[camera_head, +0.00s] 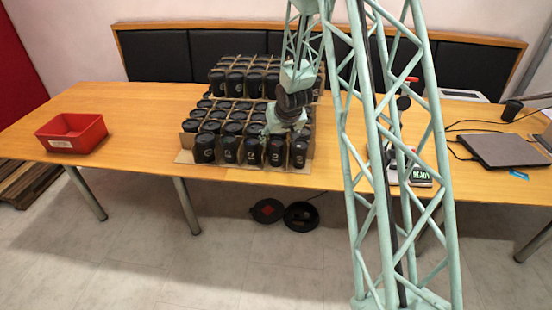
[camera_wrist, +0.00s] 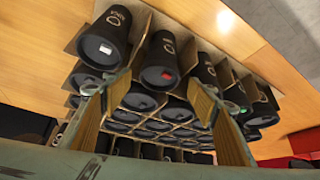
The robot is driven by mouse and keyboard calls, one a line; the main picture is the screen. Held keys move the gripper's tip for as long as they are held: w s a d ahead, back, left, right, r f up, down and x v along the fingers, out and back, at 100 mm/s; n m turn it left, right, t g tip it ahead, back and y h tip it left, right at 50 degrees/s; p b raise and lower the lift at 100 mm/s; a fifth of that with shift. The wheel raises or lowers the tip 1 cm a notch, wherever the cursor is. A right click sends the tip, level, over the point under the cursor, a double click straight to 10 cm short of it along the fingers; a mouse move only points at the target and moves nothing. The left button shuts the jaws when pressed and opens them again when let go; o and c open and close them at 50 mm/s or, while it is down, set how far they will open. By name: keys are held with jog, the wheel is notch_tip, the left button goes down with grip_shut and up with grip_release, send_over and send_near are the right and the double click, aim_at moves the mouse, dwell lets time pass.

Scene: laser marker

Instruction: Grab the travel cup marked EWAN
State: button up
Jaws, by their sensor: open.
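Several black travel cups stand in cardboard dividers on the table; the front row shows in the camera_head view (camera_head: 252,151). In the camera_wrist view, the near cups include one with a white lid tab (camera_wrist: 107,38), one with a red tab (camera_wrist: 164,62) and one with a green tab (camera_wrist: 234,92). The white-tab cup bears small lettering that looks like NINA. I cannot read EWAN on any cup. My gripper (camera_head: 284,127) is open above the front of the cup group. In the camera_wrist view its fingertips (camera_wrist: 150,95) are apart, with no cup held between them.
A red bin (camera_head: 72,133) sits at the table's left, with clear wood between it and the cups. More cups are stacked higher behind (camera_head: 245,77). A device with a READY display (camera_head: 419,176) and a laptop (camera_head: 505,150) are at the right. Black padded panels line the back.

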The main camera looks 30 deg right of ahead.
aim_at(276, 144)
jog(key=shift+b+x, duration=0.3)
jog(key=shift+x, duration=1.7)
jog(key=shift+s, duration=0.1)
jog(key=shift+c, duration=0.9)
jog(key=c, duration=0.5)
